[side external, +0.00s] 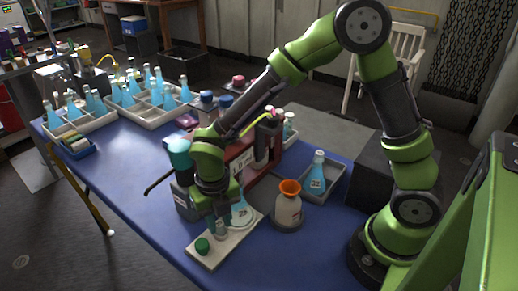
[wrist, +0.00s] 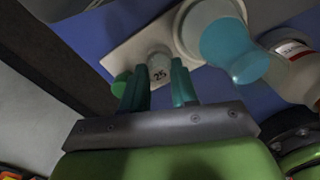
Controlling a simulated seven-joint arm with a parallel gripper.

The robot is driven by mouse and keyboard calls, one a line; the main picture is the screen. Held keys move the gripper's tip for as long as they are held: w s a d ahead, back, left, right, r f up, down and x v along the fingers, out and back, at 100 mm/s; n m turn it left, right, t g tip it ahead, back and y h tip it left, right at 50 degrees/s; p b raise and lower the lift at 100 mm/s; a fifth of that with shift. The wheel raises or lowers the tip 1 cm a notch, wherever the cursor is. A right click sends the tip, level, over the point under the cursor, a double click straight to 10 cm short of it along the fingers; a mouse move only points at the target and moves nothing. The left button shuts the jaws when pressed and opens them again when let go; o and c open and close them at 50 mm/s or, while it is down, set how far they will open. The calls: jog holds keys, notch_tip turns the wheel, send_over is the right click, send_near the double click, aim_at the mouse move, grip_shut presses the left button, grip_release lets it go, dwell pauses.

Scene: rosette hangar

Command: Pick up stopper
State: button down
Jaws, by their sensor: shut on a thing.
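My gripper (side external: 219,219) points down over a pale board (side external: 237,249) near the table's front edge. In the wrist view its two teal fingers (wrist: 160,88) are shut on a small whitish round piece (wrist: 160,67) marked "25", which looks like a stopper. The piece shows low under the fingers in the side view (side external: 221,232), at or just above the board; I cannot tell if it touches. A green knob-like piece (side external: 202,245) sits on the board beside it and shows left of the fingers in the wrist view (wrist: 121,84). A flask with blue liquid (side external: 240,213) stands right behind my gripper.
A bottle with an orange funnel-like top (side external: 288,206) stands close to the right of the board. A grey tray (side external: 325,182) holds a blue flask. Racks of blue flasks (side external: 160,110) fill the far left. The blue table (side external: 125,190) is clear at front left.

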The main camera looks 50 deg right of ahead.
aim_at(218, 224)
jog(key=shift+r, duration=0.65)
notch_tip(218, 224, up, 2)
jog(key=shift+r, duration=0.15)
jog(key=s+d+r, duration=0.1)
jog(key=s+d, duration=0.3)
jog(key=s, duration=0.3)
jog(key=s+d, duration=0.3)
jog(key=s, duration=0.4)
jog(key=shift+w+a+r+m, duration=0.1)
jog(key=shift+w+r+m, duration=0.85)
jog(key=shift+w, duration=1.4)
jog(key=shift+w+d+r+m, duration=0.1)
jog(key=shift+w+r+m, duration=0.3)
jog(key=shift+w+r, duration=1.45)
jog(key=shift+w+a+r+m, duration=0.1)
jog(key=shift+w+r+m, duration=0.6)
jog(key=shift+w, duration=2.1)
jog(key=shift+f, duration=0.4)
jog(key=shift+f, duration=0.55)
